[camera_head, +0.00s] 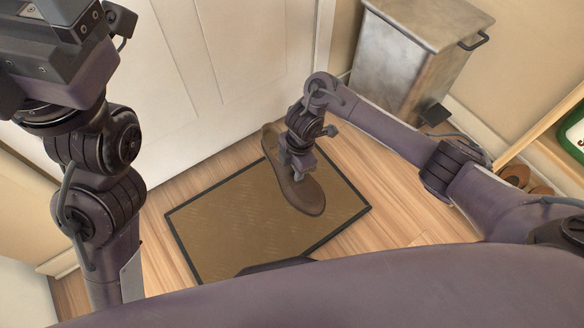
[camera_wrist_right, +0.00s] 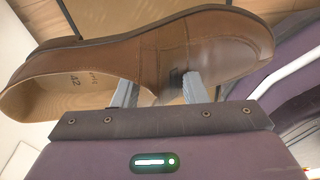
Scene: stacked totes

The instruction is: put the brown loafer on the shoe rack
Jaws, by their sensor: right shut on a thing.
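The brown loafer (camera_head: 300,190) is over the doormat, its toe toward the bottom right. My right gripper (camera_head: 300,174) is shut on its upper near the opening. In the right wrist view the loafer (camera_wrist_right: 150,62) lies across the picture, its opening and pale insole to the left. The right gripper's fingers (camera_wrist_right: 160,92) meet the shoe around the front of the opening. I cannot tell whether the sole touches the mat. A wooden unit (camera_head: 541,126), apparently the shoe rack, is cut off at the right edge. My left gripper (camera_head: 55,45) is at the top left, its fingertips not clear.
The doormat (camera_head: 215,235) lies on a wooden floor before a white door (camera_head: 225,60). A metal bin (camera_head: 405,60) with a pedal stands at the back right. Brown shoes (camera_head: 525,180) sit low by the wooden unit, beside a green-and-white item (camera_head: 574,135).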

